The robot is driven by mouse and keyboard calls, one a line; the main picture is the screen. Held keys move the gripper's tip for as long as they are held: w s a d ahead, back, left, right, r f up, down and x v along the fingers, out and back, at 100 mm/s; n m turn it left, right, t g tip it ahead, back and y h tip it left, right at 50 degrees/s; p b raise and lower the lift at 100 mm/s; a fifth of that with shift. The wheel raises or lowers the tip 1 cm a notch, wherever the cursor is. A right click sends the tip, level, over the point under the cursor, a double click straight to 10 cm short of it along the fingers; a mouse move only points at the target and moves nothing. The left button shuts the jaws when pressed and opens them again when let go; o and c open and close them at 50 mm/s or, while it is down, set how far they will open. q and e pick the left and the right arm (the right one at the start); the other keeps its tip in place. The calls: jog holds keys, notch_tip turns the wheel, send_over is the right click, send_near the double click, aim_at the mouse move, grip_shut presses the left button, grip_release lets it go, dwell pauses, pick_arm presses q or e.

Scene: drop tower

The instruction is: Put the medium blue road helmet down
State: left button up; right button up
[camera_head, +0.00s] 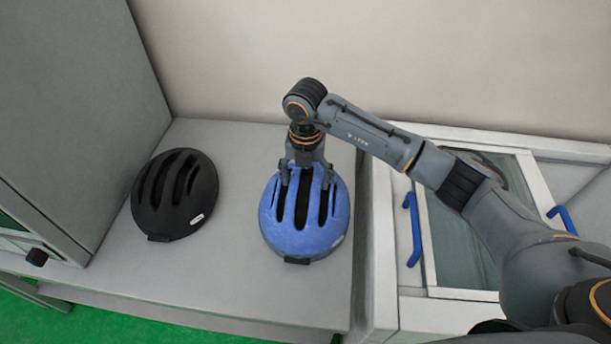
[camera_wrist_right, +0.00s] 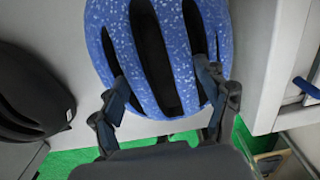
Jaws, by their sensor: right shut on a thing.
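The blue helmet (camera_head: 302,232) is upright at the right part of the grey bench, with dark vents and a small white label. I cannot tell whether it rests on the bench or is just above it. My right gripper (camera_head: 305,178) comes down from above onto its back part and is shut on it. In the right wrist view the blue helmet (camera_wrist_right: 160,50) fills the top middle, with the fingers of my right gripper (camera_wrist_right: 165,95) on its shell and vents. My left gripper is not in view.
A black helmet (camera_head: 174,195) sits to the left on the grey bench (camera_head: 240,290). A tall grey cabinet (camera_head: 70,110) stands at the left. To the right is a white unit with a glass lid (camera_head: 460,240) and blue handles (camera_head: 412,228). Bench is clear between the helmets.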

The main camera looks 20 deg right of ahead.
jog(key=o, duration=1.8)
notch_tip(320, 180, up, 12)
jog(key=b, duration=0.3)
jog(key=shift+r, duration=0.1)
